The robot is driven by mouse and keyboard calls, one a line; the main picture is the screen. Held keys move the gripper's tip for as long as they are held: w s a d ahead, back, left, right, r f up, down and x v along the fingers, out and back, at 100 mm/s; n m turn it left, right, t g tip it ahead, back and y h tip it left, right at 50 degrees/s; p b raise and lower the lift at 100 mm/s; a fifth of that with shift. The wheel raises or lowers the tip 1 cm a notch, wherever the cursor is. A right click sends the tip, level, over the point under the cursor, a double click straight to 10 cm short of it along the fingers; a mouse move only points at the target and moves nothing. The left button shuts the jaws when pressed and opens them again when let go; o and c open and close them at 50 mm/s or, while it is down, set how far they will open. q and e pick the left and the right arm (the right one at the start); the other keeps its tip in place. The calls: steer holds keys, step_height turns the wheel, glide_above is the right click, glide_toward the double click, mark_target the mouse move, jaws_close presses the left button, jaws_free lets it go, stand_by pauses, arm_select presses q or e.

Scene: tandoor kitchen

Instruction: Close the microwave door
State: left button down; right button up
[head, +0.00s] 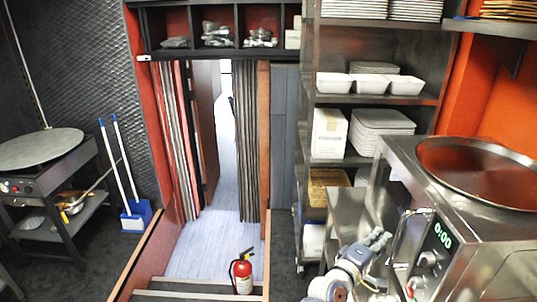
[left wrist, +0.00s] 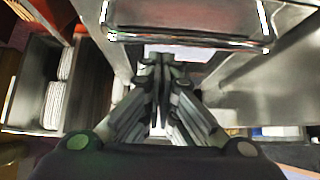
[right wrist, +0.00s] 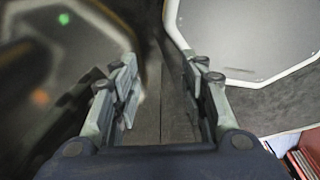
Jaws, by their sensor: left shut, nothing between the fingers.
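The steel microwave (head: 490,262) stands at the right of the head view, with a green 0:00 display (head: 443,236) on its front. A bright curved door handle (head: 400,232) shows left of the display. The head view does not show clearly how far the door stands open. My left gripper (head: 382,239) is shut and empty, close to the handle's left side; contact cannot be told. In the left wrist view its fingertips (left wrist: 162,62) are together, below a steel bar and between steel surfaces. My right gripper (right wrist: 163,80) is open and empty, away from the microwave, over dark floor.
A large round pan (head: 485,170) lies on top of the microwave. Steel shelves (head: 375,97) with trays and dishes stand behind it. A red fire extinguisher (head: 242,272) stands on the steps at bottom centre. A round griddle (head: 40,148) is at far left. The doorway floor (head: 215,235) is clear.

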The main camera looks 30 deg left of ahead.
steer(key=shift+a, duration=0.1)
arm_select(q)
steer(key=v, duration=1.2)
arm_select(e)
steer(key=shift+a, duration=0.45)
arm_select(q)
steer(key=shift+s, duration=0.1)
arm_select(e)
steer(key=shift+s, duration=0.15)
